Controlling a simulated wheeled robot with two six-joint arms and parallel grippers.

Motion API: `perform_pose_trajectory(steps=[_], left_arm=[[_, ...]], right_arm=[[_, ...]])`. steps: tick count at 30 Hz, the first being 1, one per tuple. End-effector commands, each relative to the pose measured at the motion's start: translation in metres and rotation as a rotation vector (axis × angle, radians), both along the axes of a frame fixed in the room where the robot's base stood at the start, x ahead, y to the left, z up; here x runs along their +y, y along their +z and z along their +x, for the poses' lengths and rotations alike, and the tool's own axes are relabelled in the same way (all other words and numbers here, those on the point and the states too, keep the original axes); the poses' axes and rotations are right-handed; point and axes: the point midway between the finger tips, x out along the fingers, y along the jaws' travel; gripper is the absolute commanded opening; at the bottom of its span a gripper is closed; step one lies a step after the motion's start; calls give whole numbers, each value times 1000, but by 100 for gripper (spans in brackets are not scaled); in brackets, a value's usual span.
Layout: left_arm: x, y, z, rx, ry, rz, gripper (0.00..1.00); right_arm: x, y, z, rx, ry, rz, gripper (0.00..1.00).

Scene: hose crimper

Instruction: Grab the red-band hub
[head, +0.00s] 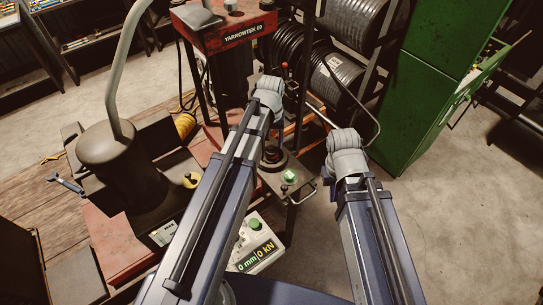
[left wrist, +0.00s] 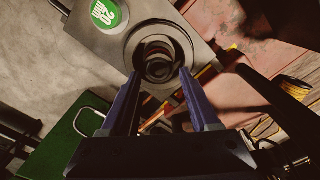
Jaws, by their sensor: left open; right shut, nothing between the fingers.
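My left gripper (left wrist: 158,76) is open in the left wrist view, its two blue fingers pointing at a dark round ringed part (left wrist: 159,50) on a grey metal plate (left wrist: 100,40). The fingertips overlap the part's near edge in the picture; I cannot tell whether they touch it. A dark round part also stands on the small plate in the head view (head: 273,158), beside my left arm. No red band shows clearly, so I cannot confirm that this is the red-band hub.
A green 20 mm marker (left wrist: 105,14) sits on the plate. The red press frame (head: 225,32) stands behind my left arm, with black hose reels (head: 340,75) beyond. A green cabinet (head: 430,90) stands at right. A readout box (head: 256,246) is below. Floor at right is clear.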

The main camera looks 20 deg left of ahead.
Motion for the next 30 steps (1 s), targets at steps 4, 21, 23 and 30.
perform_pose_trajectory(steps=[4, 21, 23, 30], left_arm=[[-1, -13, 0, 0, 0, 0, 62], [-2, -51, -1, 0, 0, 0, 62], [-2, -51, -1, 0, 0, 0, 62], [-2, -51, -1, 0, 0, 0, 36]], right_arm=[[0, -12, 0, 0, 5, -1, 0], [0, -51, 0, -2, 6, 0, 0], [0, -51, 0, -2, 6, 0, 0], [0, -51, 0, -2, 6, 0, 0]])
